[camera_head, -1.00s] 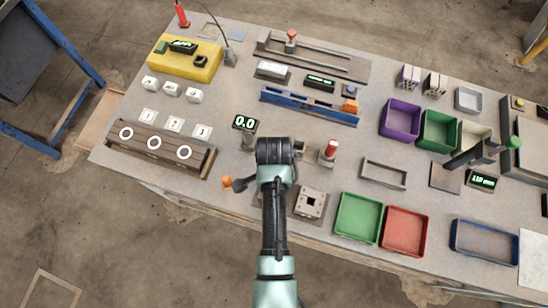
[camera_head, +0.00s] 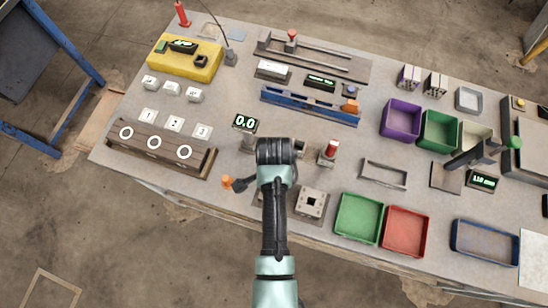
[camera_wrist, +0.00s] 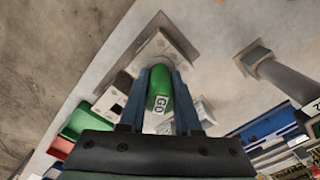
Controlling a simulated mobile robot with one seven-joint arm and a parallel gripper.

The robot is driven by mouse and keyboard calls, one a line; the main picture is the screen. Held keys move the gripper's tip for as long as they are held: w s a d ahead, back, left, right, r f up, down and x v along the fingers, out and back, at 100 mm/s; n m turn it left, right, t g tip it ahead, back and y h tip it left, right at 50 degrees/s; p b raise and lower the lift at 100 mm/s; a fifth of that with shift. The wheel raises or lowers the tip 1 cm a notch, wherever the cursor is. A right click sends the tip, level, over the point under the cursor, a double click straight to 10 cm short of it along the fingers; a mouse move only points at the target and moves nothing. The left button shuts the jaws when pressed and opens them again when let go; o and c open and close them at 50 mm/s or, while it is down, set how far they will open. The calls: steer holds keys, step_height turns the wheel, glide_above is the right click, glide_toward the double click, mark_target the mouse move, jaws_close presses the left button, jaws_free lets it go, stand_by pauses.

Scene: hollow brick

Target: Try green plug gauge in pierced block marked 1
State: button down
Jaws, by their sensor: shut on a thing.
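The green plug gauge (camera_wrist: 160,90) carries a white GO label and stands between the blue fingers of my gripper (camera_wrist: 160,76), which is shut on it. Just beyond the fingertips in the wrist view is a pale block (camera_wrist: 158,45) on a grey plate. The gauge covers part of this block; I cannot tell whether they touch, and no number shows on it. In the head view my arm hides the gauge and fingers. White number cards, including the one marked 1 (camera_head: 148,115), lie behind the wooden rack at left; several white blocks (camera_head: 172,89) stand behind them.
A grey block with a dark hole (camera_head: 311,202) stands right of my arm, beside the green tray (camera_head: 359,236) and red tray (camera_head: 404,249). A red-topped post (camera_head: 328,152), an orange-ended handle (camera_head: 228,182) and a 0.0 display (camera_head: 245,123) are close to my arm.

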steer(key=shift+r, duration=0.2)
steer(key=shift+r+p, duration=4.55)
steer(key=shift+p, duration=0.35)
